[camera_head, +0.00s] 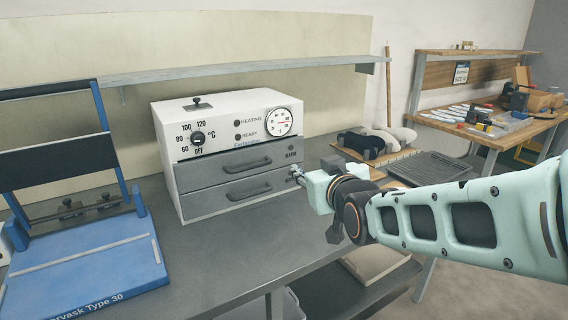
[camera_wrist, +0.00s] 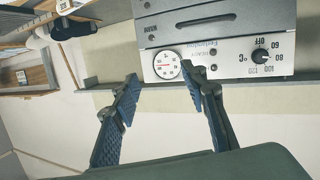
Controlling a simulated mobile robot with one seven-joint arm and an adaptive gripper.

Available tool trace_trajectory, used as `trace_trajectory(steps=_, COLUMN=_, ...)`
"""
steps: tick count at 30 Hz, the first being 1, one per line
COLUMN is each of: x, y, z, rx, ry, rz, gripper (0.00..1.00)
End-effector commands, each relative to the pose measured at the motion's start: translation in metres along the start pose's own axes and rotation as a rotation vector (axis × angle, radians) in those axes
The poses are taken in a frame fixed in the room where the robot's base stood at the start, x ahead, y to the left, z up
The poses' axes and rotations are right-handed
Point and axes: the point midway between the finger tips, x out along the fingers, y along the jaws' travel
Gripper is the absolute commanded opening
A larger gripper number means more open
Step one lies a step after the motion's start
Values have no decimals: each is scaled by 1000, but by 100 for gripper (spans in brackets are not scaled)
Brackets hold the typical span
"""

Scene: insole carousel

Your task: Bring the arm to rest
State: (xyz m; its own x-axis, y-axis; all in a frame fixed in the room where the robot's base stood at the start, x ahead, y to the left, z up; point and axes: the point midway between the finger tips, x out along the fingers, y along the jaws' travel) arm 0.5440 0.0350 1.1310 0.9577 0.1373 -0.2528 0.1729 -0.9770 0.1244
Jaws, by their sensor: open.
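My arm (camera_head: 455,220) reaches in from the right in the head view. My gripper (camera_head: 297,174) is at the right front edge of the white and grey heating unit (camera_head: 180,107), mostly hidden behind my wrist. In the wrist view my gripper (camera_wrist: 160,79) is open, with two blue-padded fingers apart and nothing between them. Beyond the fingers, the unit's dial gauge and control panel (camera_wrist: 222,58) show upside down. Both drawers of the unit look shut. I cannot tell the exact gap between the fingers and the unit.
The unit stands on a dark grey bench (camera_head: 255,220) under a long wall shelf (camera_head: 190,74). A blue press-like frame (camera_head: 95,272) stands at the left. Dark and pale shoe-shaped forms (camera_head: 361,143) lie behind my wrist. A wooden workbench (camera_head: 490,134) stands at the right.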

Motion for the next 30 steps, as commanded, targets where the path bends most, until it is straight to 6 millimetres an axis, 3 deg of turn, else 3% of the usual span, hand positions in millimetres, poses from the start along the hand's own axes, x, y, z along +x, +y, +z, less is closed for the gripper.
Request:
trace_trajectory(steps=5, x=-10, y=3, z=9, rx=21, ry=-51, rz=2, gripper=40)
trace_trajectory(steps=8, x=-27, y=6, z=25, rx=53, ry=-137, rz=3, gripper=40)
trace_trajectory(steps=14, x=-85, y=3, z=70, rx=125, ry=-373, rz=8, gripper=40)
trace_trajectory(steps=26, x=-226, y=-20, z=151, rx=212, ry=-817, rz=67, gripper=40)
trace_trajectory(steps=30, x=-238, y=-16, z=111, rx=213, ry=-831, rz=63, gripper=40)
